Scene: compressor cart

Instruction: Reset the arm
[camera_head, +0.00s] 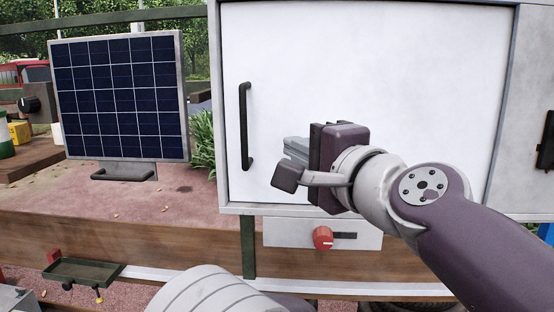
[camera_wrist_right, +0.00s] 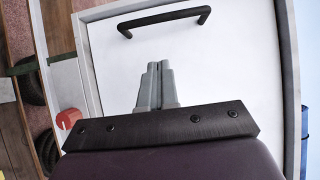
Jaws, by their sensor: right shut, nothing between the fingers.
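My right gripper (camera_head: 290,152) is in front of the white cabinet door (camera_head: 310,60), to the right of its black handle (camera_head: 246,126). Its grey fingers are together and hold nothing. In the right wrist view, the right gripper (camera_wrist_right: 157,72) points toward the door, with the black handle (camera_wrist_right: 164,20) beyond the fingertips and apart from them. The door looks shut. My left gripper is not in view.
A red knob (camera_head: 323,238) sits on a panel below the door. A solar panel (camera_head: 119,96) with a handle stands on the left. A dark green tray (camera_head: 83,272) is at the lower left. Another black handle (camera_head: 547,140) shows at the right edge.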

